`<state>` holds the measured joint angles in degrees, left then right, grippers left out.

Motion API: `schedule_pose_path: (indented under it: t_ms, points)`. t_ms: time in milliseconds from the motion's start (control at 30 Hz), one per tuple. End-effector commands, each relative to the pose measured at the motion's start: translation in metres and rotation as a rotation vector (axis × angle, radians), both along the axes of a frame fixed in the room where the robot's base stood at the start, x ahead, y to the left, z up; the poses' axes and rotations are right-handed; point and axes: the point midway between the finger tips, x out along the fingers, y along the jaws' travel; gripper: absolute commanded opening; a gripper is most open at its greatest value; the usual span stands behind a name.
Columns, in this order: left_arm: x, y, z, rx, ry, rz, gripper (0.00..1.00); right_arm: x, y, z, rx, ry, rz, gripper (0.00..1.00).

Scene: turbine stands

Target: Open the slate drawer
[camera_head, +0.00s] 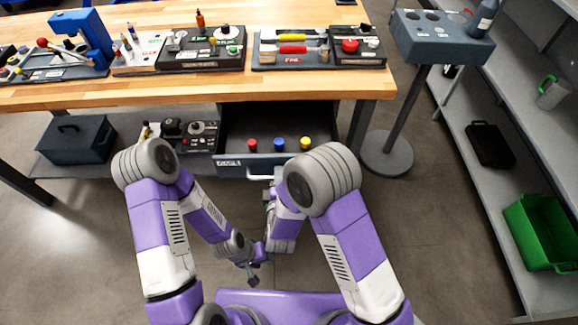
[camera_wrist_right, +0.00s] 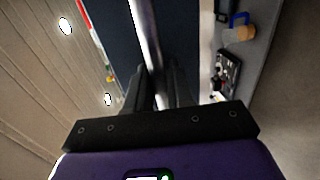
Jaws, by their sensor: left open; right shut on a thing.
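The slate drawer (camera_head: 232,160) under the wooden workbench is pulled out, with its inside in view. A red, a blue and a yellow knob-like piece show inside it, near its front. My right gripper (camera_head: 270,178) is at the drawer's front, partly hidden by my arm. In the right wrist view its fingers (camera_wrist_right: 160,88) are shut on the drawer's metal bar handle (camera_wrist_right: 146,35). The dark drawer front (camera_wrist_right: 112,30) fills the space behind the bar. My left gripper (camera_head: 253,277) is open and empty, low in front of my base, apart from the drawer.
The workbench (camera_head: 210,92) carries tool trays and a blue press (camera_head: 85,33). A dark toolbox (camera_head: 76,138) sits on the lower shelf at left. A grey pedestal stand (camera_head: 400,110) is to the right. A green bin (camera_head: 545,232) sits by the right shelving. Floor between is clear.

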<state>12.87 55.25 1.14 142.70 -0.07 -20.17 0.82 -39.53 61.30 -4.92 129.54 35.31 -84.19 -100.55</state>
Motion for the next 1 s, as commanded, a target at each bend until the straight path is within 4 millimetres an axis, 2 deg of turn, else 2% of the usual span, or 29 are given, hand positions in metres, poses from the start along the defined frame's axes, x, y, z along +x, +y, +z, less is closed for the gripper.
schedule_pose_path:
  t_ms: [467,500,600,867,1000]
  points:
    - [0.0,0.0,0.0,0.0,0.0,0.0,0.43,-0.007,0.004,0.001,0.002,-0.004,0.008,0.0]
    - [0.0,0.0,0.0,0.0,0.001,0.0,0.43,-0.007,0.004,0.001,0.002,-0.004,0.008,0.23]
    - [0.0,0.0,0.0,0.0,0.001,0.0,0.43,-0.007,0.004,0.001,0.002,-0.003,0.008,0.38]
    - [0.0,0.0,0.0,0.0,0.0,0.0,0.43,-0.007,0.004,0.001,0.001,-0.001,0.009,0.39]
    - [0.0,0.0,0.003,0.0,0.0,0.0,0.43,-0.016,0.004,0.002,0.0,0.002,0.01,0.39]
